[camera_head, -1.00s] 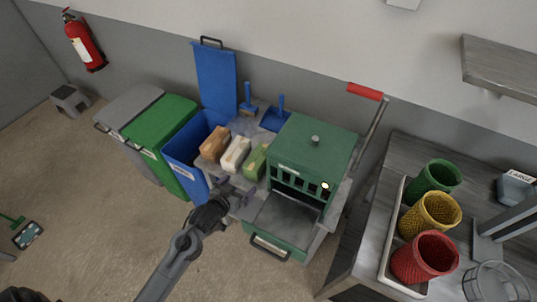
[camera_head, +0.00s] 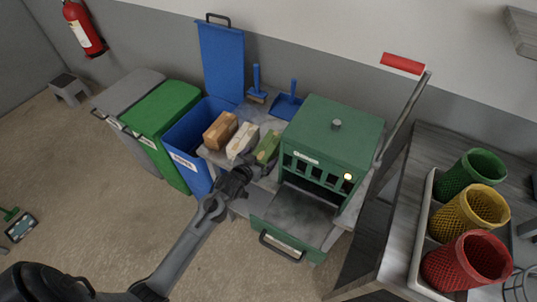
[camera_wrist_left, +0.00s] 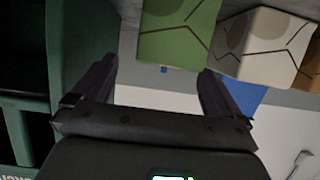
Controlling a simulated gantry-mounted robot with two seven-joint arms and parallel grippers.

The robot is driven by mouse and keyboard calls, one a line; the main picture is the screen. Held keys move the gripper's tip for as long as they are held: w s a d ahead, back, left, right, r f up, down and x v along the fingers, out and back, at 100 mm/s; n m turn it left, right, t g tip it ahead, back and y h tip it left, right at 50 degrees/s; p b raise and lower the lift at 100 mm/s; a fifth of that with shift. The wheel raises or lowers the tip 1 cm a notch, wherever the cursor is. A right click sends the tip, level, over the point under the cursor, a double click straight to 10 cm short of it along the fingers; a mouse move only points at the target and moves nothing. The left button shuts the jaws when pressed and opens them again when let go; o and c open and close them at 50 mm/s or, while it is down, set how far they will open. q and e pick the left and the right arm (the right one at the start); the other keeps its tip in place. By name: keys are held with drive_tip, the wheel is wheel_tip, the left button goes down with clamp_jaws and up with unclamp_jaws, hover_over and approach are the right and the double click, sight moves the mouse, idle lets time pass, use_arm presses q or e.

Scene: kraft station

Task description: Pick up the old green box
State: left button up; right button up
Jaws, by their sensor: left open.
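The old green box (camera_head: 267,147) stands on the grey cart top, between the white box and the green oven-like machine. In the left wrist view the green box (camera_wrist_left: 178,32) is straight ahead, slightly beyond the fingertips. My left gripper (camera_head: 255,165) is at the near end of the green box; in the left wrist view its open fingers (camera_wrist_left: 158,85) are spread with nothing between them. The white box (camera_head: 243,140) also shows in the left wrist view (camera_wrist_left: 262,42), beside the right finger. My right gripper is not in view.
A brown box (camera_head: 220,130) stands left of the white one. The green machine (camera_head: 333,135) with its lowered door is close on the right. An open blue bin (camera_head: 187,147) is on the left. Baskets (camera_head: 468,213) stand on the right table.

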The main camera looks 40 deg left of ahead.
sight(263, 152)
use_arm(q)
drive_tip(key=shift+x, duration=0.75)
drive_tip(key=shift+a+b+x, duration=0.2)
drive_tip(key=shift+b+x, duration=0.1)
drive_tip(key=shift+x, duration=0.8)
drive_tip(key=shift+a+b+x, duration=0.15)
drive_tip(key=shift+b+x, duration=0.1)
drive_tip(key=shift+x, duration=0.85)
drive_tip(key=shift+s, duration=0.1)
drive_tip(key=c, duration=1)
